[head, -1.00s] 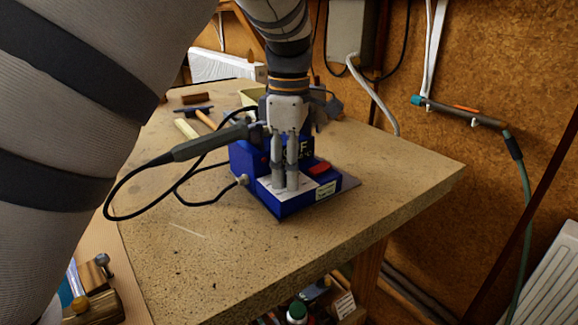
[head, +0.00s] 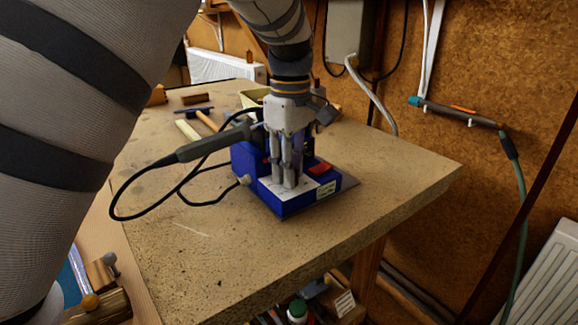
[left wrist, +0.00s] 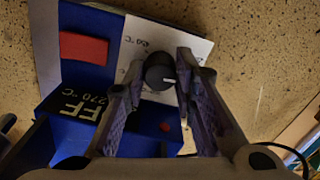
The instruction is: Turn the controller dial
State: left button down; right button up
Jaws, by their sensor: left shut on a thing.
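The controller is a blue box (head: 297,207) on the workbench. Its dial, a dark round knob with a white mark (left wrist: 160,74), shows in the left wrist view on a white printed panel (left wrist: 140,40). My left gripper (head: 283,182) points down at the panel; its fingers are shut on the dial, one on each side (left wrist: 160,80). In the head view the fingers hide the dial. A red rocker switch (head: 320,169) sits beside the fingers. The display (left wrist: 88,106) reads "270 °C" with part of a word, "FF". My right gripper is not in view.
Hand tools (head: 190,128) lie at the back left. The front and right of the workbench (head: 390,190) are clear.

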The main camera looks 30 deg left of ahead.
pick_arm(q)
jog(key=m, duration=1.2)
jog(key=shift+m, duration=0.4)
dwell(0.4)
jog(key=c, duration=1.3)
grip_release()
notch_tip(320, 180, up, 12)
jog(key=shift+f, duration=0.1)
